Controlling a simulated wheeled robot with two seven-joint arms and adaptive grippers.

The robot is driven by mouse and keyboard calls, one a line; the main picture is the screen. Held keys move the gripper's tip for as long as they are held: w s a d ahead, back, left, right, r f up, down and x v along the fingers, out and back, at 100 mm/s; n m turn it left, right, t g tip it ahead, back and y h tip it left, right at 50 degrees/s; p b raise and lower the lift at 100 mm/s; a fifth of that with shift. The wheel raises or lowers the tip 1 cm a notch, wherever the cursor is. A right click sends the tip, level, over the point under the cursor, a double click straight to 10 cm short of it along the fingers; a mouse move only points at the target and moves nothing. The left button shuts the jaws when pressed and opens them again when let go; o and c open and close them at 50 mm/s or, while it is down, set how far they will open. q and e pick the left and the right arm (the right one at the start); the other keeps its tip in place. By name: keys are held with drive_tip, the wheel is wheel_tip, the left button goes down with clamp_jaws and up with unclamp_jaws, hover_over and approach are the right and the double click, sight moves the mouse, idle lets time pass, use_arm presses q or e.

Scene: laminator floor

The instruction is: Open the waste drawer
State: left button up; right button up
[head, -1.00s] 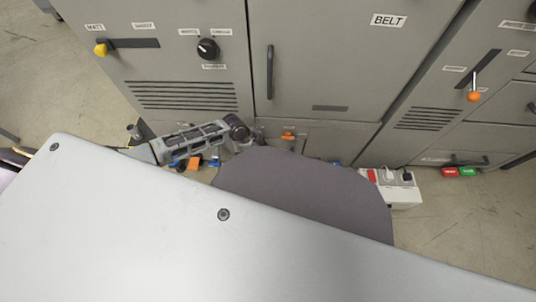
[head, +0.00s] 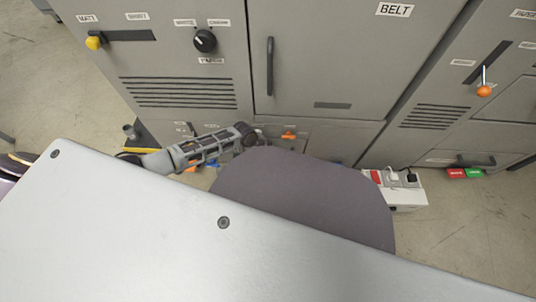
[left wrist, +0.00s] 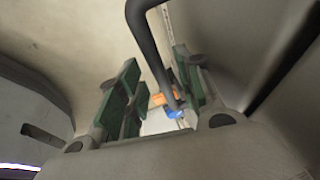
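No label I can read marks the waste drawer, so I cannot tell which low front it is. In the head view my left arm reaches in from the left to the low cabinet fronts; its gripper is hidden there. In the left wrist view the left gripper (left wrist: 160,100) is open, with green-padded fingers apart. A dark bar handle (left wrist: 148,45) runs down from the top into the space between the fingers; I cannot tell whether they touch it. My right gripper is not in view.
An orange latch (head: 289,135) sits on the low middle panel. A white power strip (head: 402,190) lies on the floor to its right. A drawer handle (head: 475,162) is at lower right, beside red and green blocks. Bare floor (head: 440,220) lies in front.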

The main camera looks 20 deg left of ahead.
use_arm(q)
drive_tip(key=shift+d+f, duration=0.1)
drive_tip(key=shift+c, duration=0.2)
clamp_jaws()
idle(0.5)
